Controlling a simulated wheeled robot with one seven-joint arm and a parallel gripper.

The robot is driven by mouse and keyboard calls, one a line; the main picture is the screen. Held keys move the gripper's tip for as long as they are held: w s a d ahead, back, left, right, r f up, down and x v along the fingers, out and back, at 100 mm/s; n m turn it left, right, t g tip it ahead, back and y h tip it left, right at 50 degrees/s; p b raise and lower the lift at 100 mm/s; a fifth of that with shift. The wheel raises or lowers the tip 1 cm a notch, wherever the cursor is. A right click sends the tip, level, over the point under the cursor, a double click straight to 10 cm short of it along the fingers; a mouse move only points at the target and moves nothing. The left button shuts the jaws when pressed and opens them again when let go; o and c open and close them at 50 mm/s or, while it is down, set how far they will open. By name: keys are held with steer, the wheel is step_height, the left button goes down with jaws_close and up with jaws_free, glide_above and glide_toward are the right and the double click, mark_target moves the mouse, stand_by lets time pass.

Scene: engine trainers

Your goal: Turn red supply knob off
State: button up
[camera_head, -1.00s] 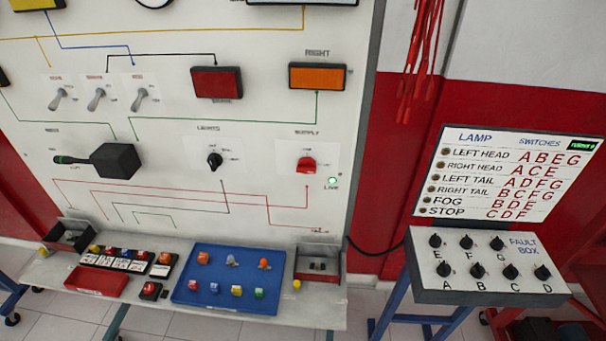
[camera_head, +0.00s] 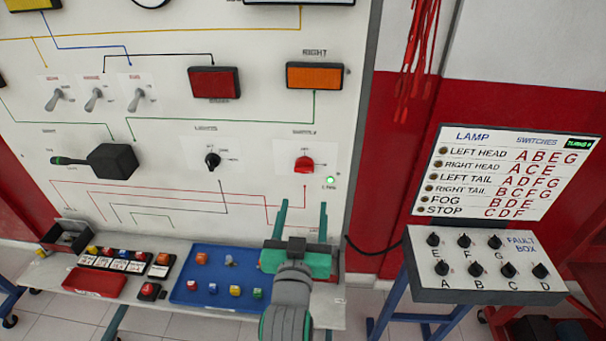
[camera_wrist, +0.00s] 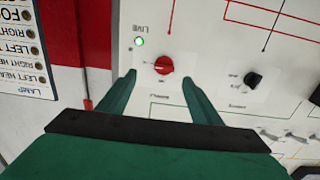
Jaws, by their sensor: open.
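The red supply knob (camera_head: 304,164) sits on the white panel at the right, under the "SUPPLY" label. A green light (camera_head: 330,180) marked "LIVE" is lit just below and to the right of it. My gripper (camera_head: 302,212) is open and empty, below the knob in the head view, with its fingers pointing up at the panel. In the wrist view the red knob (camera_wrist: 164,65) appears upside down, between and beyond the two fingertips (camera_wrist: 158,76). The fingers look apart from it.
The black lights knob (camera_head: 212,160) is to the left. Below is a shelf with a blue tray (camera_head: 185,293) of small coloured parts and a red tray (camera_head: 96,282). The fault box (camera_head: 460,292) stands at the right. The panel around the knob is flat.

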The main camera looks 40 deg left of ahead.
mark_target(304, 170)
steer(key=x, duration=0.3)
steer(key=r+x, duration=0.1)
steer(key=x, duration=0.3)
steer(key=a+x, duration=0.1)
steer(key=x, duration=0.3)
steer(key=shift+s+a+r, duration=0.1)
steer(key=shift+s+r, duration=0.05)
steer(key=shift+r, duration=0.25)
steer(key=shift+c, duration=0.4)
steer(key=c, duration=1)
